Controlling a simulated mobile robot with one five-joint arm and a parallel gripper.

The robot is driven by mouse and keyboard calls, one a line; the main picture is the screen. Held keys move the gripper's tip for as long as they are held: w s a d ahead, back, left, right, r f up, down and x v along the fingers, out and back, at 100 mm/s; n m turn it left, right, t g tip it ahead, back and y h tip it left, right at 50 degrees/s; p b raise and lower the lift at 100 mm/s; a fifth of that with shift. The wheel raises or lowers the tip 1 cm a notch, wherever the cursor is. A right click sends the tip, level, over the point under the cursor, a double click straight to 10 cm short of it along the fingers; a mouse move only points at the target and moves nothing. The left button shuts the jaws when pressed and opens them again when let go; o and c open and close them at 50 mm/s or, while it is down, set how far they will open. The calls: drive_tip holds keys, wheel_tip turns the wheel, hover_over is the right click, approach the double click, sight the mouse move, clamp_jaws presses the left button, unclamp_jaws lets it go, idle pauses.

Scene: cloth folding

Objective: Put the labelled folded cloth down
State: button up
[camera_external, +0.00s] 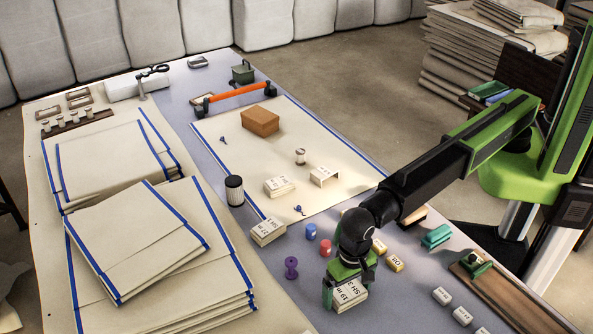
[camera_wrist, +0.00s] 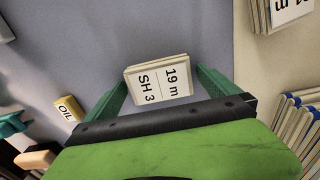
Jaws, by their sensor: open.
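A small folded cream cloth (camera_external: 351,293) with a white label reading "SH 3" and "19 m" is at the near side of the table. It also shows in the wrist view (camera_wrist: 158,80), label facing the camera. My gripper (camera_external: 345,291) is right at it, jaws open. In the wrist view my green fingers (camera_wrist: 160,88) stand on either side of the cloth. The right finger is close to its edge. Whether either finger touches it, and whether the cloth rests fully on the table, I cannot tell.
Another labelled cloth (camera_external: 268,231) lies to the left, near a purple spool (camera_external: 291,267). Stacked blue-edged cloths (camera_external: 150,250) fill the left side.

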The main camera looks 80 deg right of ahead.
sight(350, 291)
wheel_tip(350, 291, up, 17)
drive_tip(key=p, duration=1.6)
drive_tip(key=shift+s+p, duration=0.25)
drive_tip(key=shift+p, duration=0.1)
drive_tip(key=w+d+n, duration=0.1)
drive_tip(key=w+d, duration=0.3)
drive_tip(key=d, duration=0.7)
drive_tip(key=w+d+n, duration=0.2)
drive_tip(key=w+d, duration=0.2)
drive_tip(key=d, duration=0.7)
drive_tip(key=w+d+n, duration=0.1)
drive_tip(key=w+d, duration=0.2)
drive_tip(key=d, duration=0.8)
drive_tip(key=s+d+n, duration=0.2)
drive_tip(key=d, duration=1.2)
drive_tip(key=s+d+n, duration=0.2)
drive_tip(key=d+n, duration=0.1)
drive_tip(key=d, duration=1)
drive_tip(key=shift+d, duration=0.4)
